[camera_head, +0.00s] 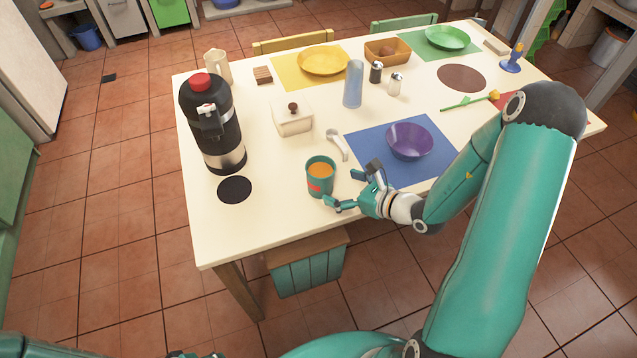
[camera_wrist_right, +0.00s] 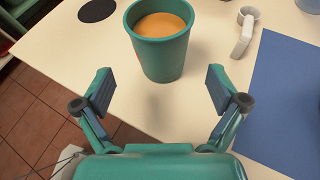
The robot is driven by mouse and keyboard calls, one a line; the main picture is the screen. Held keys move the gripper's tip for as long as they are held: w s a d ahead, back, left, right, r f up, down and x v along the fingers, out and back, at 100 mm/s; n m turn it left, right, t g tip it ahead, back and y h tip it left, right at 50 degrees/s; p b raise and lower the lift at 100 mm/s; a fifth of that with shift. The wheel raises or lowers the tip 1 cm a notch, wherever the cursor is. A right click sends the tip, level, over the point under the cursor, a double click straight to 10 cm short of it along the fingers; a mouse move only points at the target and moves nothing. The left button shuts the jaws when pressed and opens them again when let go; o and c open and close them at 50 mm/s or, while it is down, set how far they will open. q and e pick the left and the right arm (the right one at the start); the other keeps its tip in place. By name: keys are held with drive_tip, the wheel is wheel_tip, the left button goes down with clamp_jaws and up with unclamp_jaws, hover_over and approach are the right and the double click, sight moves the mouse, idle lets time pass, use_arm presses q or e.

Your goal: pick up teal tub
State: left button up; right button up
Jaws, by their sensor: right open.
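The teal tub (camera_head: 325,181) stands upright on the cream table near its front edge, with orange contents and a red mark on its side. In the right wrist view the tub (camera_wrist_right: 164,56) is at the top centre, beyond the fingertips. My right gripper (camera_head: 345,189) is open and empty, just right of the tub in the head view, its fingers pointing towards it. In the right wrist view the open gripper (camera_wrist_right: 160,87) has one finger to each side, with bare table between them and a gap to the tub.
A white-handled utensil (camera_head: 337,145) lies behind the tub. A purple bowl (camera_head: 410,142) sits on a blue mat (camera_head: 375,131) to the right. A black dispenser (camera_head: 213,125) stands left behind a dark round coaster (camera_head: 235,190).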

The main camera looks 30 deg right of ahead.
drive_tip(key=shift+p+x, duration=0.75)
drive_tip(key=shift+x, duration=2.95)
drive_tip(key=c, duration=1.5)
